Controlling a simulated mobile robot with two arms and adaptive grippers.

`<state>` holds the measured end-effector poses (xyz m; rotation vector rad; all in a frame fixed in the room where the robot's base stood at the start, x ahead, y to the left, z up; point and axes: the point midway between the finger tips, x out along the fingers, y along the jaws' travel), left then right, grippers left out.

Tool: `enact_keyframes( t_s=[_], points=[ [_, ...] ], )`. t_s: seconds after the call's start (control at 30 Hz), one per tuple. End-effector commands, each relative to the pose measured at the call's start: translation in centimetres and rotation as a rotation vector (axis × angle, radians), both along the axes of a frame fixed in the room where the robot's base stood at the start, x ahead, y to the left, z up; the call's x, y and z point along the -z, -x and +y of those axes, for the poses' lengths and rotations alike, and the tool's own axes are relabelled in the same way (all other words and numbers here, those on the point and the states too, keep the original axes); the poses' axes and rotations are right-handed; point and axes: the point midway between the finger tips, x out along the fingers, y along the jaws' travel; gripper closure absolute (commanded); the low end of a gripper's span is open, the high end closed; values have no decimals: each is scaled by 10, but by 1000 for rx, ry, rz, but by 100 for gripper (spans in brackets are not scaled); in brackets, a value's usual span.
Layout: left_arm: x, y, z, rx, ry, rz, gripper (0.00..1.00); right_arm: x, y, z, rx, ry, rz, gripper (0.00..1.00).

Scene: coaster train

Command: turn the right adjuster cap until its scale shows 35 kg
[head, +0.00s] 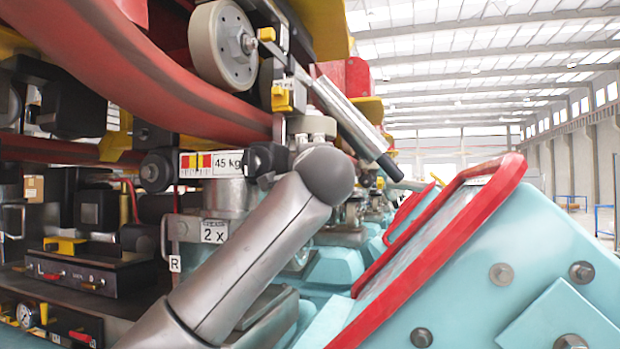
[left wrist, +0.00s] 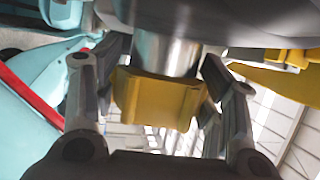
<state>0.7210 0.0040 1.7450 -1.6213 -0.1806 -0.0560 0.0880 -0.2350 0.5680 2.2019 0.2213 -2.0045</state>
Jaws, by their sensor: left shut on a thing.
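The scale plate (head: 211,164) in the head view has a red and yellow band and reads 45 kg. A tag with the letter R (head: 174,264) is below it. My left gripper (head: 265,160) is a dark shape beside the scale, partly covered by my wrist. In the left wrist view, the fingers of my left gripper (left wrist: 160,105) stand on both sides of a yellow faceted adjuster cap (left wrist: 155,98) and are shut on it. A shiny metal shaft (left wrist: 165,52) joins the cap. I cannot make out the held cap in the head view. My right gripper is not in view.
A metal cylinder (head: 229,198) and a 2 X label (head: 214,231) are under the scale. A silver tube (head: 350,122) slants down above my wrist. A red-edged teal housing (head: 530,250) fills the right. Red pipes (head: 150,70) cross the upper left.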

Motion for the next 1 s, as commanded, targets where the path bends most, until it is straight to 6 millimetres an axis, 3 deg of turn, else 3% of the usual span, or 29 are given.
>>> enact_keyframes(
  t_s=[0.03, 0.1, 0.4, 0.67, 1.0],
  points=[
    [10, 0, -1, 2, 13, -37, 60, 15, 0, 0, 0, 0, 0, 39],
    [11, -1, -1, 1, 33, -97, 60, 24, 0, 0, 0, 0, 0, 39],
    [8, -2, -2, 1, 112, -343, 60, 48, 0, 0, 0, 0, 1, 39],
    [5, -2, -2, 0, 168, -520, 59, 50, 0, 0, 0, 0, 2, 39],
    [3, -2, -1, -1, 224, -697, 59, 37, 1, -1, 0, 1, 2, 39]
  ],
)
